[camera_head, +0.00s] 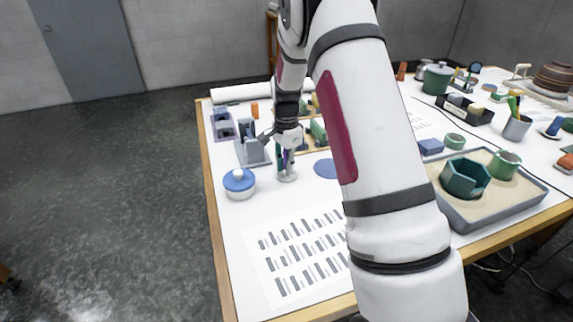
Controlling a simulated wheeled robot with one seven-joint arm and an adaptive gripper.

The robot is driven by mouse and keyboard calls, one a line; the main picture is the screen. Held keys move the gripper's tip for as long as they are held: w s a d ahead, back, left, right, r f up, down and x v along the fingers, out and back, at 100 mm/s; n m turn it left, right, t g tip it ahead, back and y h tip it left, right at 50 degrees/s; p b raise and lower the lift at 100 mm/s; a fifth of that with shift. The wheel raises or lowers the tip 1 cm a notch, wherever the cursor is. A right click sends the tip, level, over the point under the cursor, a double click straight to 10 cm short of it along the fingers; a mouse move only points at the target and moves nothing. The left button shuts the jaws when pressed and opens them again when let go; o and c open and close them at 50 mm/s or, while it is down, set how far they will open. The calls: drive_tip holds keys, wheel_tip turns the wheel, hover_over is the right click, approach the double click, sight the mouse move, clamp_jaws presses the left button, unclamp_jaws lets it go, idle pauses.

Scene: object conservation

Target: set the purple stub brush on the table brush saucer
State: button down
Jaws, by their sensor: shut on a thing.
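My gripper (286,154) points down over the left part of the table, shut on the purple stub brush (288,158). Only a small purple strip of the brush shows between the dark fingers. Right below it a small pale round piece (287,178) sits on the white table; it looks like the brush saucer, but it is too small to be sure. I cannot tell whether the brush touches it. A flat blue disc (325,169) lies just to the right, partly hidden by my arm.
A printed sheet (300,250) lies in front. A grey sand tray (480,226) with green pieces is on the right. My arm hides the table's middle.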

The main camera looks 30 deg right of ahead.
drive_tip(key=shift+f, duration=0.15)
idle(0.7)
drive_tip(key=c, duration=1.4)
unclamp_jaws()
wheel_tip(320, 180, up, 12)
